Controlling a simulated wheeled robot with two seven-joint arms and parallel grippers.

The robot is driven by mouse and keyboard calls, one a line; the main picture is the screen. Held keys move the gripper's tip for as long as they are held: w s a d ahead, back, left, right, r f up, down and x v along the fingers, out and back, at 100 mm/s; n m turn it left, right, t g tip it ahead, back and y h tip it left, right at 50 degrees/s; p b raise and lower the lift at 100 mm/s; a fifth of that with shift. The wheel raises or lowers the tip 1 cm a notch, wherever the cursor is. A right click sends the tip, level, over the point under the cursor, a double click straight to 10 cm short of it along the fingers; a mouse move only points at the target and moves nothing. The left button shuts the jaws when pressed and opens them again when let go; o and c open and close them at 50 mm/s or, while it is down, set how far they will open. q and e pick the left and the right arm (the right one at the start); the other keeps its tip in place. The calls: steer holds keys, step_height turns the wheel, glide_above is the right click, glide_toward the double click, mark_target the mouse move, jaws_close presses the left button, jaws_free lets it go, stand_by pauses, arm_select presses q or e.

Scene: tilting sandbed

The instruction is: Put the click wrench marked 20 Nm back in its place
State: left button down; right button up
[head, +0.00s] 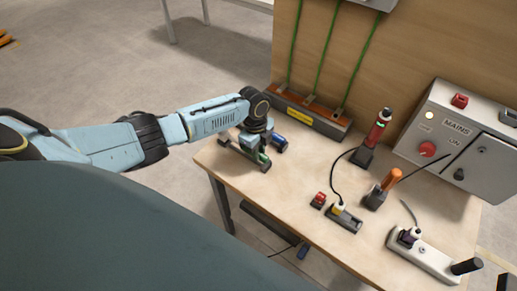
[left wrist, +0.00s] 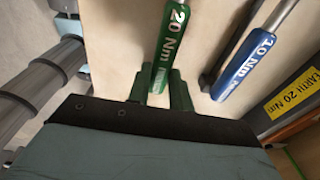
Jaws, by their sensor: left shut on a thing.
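The green click wrench marked 20 Nm (left wrist: 174,32) shows its handle in the left wrist view. My left gripper (left wrist: 159,88) is shut on this handle, one finger on each side. In the head view my left gripper (head: 258,155) is low over the far left part of the bench, and most of the wrench is hidden by it. A blue wrench marked 10 Nm (left wrist: 246,66) lies just right of the green one; its blue end (head: 280,143) also shows in the head view. The wrench's place cannot be made out. My right gripper is not in view.
A grey terminal rail (head: 330,122) with green cables and a label, EARTH 20 Nm (left wrist: 296,88), stands close behind. A red-handled tool (head: 378,128), an orange-handled tool (head: 390,179) and a socket strip (head: 425,257) are further right. The bench's (head: 285,190) front left is clear.

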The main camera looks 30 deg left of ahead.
arm_select(q)
steer(key=shift+f, duration=0.25)
stand_by(0.8)
steer(key=c, duration=0.7)
jaws_free()
step_height(320, 180, up, 6)
steer(key=p, duration=0.5)
steer(key=shift+f, duration=0.25)
steer(key=shift+r, duration=1.25)
